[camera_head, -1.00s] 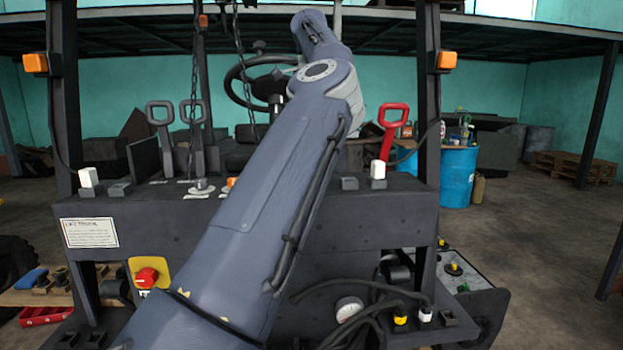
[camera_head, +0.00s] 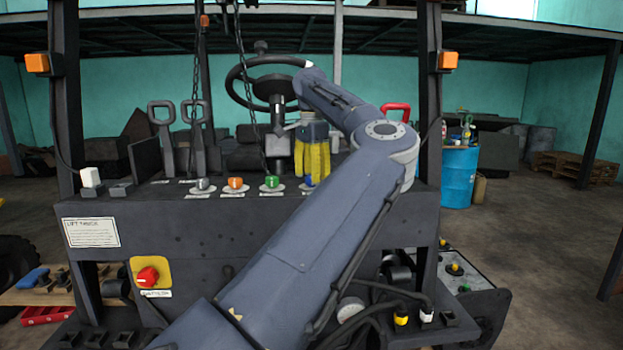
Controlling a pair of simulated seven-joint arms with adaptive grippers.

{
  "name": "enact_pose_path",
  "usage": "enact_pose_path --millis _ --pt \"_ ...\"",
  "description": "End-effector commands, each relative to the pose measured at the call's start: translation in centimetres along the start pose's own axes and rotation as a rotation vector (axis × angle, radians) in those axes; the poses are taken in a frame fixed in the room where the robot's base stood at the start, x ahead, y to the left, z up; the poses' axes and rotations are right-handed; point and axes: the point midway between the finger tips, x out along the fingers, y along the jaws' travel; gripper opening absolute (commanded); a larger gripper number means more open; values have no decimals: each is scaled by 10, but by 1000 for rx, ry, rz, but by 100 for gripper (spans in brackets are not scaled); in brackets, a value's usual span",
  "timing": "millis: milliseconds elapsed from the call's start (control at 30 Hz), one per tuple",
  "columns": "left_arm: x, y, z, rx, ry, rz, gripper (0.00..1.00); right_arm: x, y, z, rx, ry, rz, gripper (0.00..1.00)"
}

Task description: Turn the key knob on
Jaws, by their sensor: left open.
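A red rotary knob (camera_head: 148,276) sits on a yellow plate (camera_head: 136,264) low on the left of the dark truck front, with a small label below it. On the top ledge is a row of round knobs on white discs: grey (camera_head: 203,184), orange (camera_head: 235,183) and green (camera_head: 271,182). Another disc at the right of the row is partly hidden behind my fingers. I cannot read which knob is the key knob. My left gripper (camera_head: 313,172) has yellow fingers pointing down, open, over the right end of the row. I cannot tell whether they touch anything. My right gripper is not in view.
Hanging chains (camera_head: 253,110), levers (camera_head: 162,125) and the steering wheel (camera_head: 268,82) stand around the ledge. Dark posts (camera_head: 428,100) flank it. A red lever handle (camera_head: 396,112) is partly behind my arm. A blue barrel (camera_head: 459,178) stands at the right.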

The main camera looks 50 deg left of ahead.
Motion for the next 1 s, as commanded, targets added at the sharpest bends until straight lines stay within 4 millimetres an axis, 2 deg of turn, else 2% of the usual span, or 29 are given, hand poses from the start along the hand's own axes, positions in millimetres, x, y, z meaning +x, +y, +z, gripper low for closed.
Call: enact_pose_path --millis 200,533,1000 --pt "10 0 0 1 0 -1 56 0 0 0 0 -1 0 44" --pt "11 0 0 0 0 -1 58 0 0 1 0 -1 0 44" --pt "11 0 0 0 0 -1 3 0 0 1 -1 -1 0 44"
